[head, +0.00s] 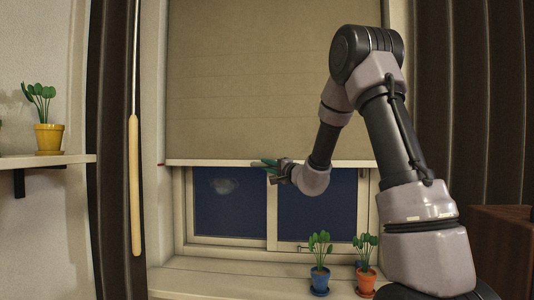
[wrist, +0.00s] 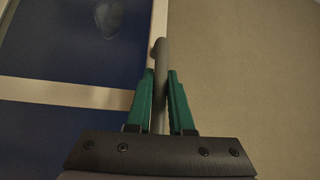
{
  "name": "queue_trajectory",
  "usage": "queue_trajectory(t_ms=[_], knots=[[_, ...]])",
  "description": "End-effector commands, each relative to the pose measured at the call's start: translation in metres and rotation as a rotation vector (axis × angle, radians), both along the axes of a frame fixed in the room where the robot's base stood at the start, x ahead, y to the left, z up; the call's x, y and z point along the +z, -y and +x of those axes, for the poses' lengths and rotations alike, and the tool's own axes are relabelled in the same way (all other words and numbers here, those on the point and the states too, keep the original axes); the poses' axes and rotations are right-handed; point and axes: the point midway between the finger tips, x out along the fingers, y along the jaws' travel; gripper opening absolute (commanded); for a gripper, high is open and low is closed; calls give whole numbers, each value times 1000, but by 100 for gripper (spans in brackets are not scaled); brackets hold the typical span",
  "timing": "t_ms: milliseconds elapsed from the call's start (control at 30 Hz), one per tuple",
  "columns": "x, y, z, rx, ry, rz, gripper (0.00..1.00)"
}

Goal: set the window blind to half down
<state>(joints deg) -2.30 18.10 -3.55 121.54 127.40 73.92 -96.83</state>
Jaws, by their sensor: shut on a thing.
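The beige window blind (head: 262,85) hangs over the upper part of the window, and its top is out of view. Its pale bottom rail (head: 215,162) is level, with dark blue glass (head: 230,205) showing below. A small red mark (head: 161,163) is on the left frame at about the rail's height. My gripper (head: 268,166) is at the rail, near its middle. In the wrist view, the green fingers of my gripper (wrist: 159,82) are shut on a grey bar-like handle (wrist: 161,58) at the rail. The fingers hide part of the handle.
Potted plants in blue (head: 320,280) and orange (head: 366,280) pots stand on the sill (head: 230,278) below. A rod with a wooden grip (head: 134,185) hangs at the left by a dark curtain (head: 112,230). A shelf (head: 45,160) holds a yellow-potted plant (head: 48,138).

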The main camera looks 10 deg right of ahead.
Motion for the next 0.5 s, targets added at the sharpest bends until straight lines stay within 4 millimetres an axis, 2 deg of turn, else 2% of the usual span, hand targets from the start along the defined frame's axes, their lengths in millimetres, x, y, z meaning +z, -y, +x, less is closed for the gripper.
queue_trajectory(t_ms=[133, 467, 500], knots=[[-8, 0, 0, 1, -1, -1, 0], [-9, 0, 0, 1, -1, -1, 0], [-8, 0, 0, 1, 0, 0, 27]])
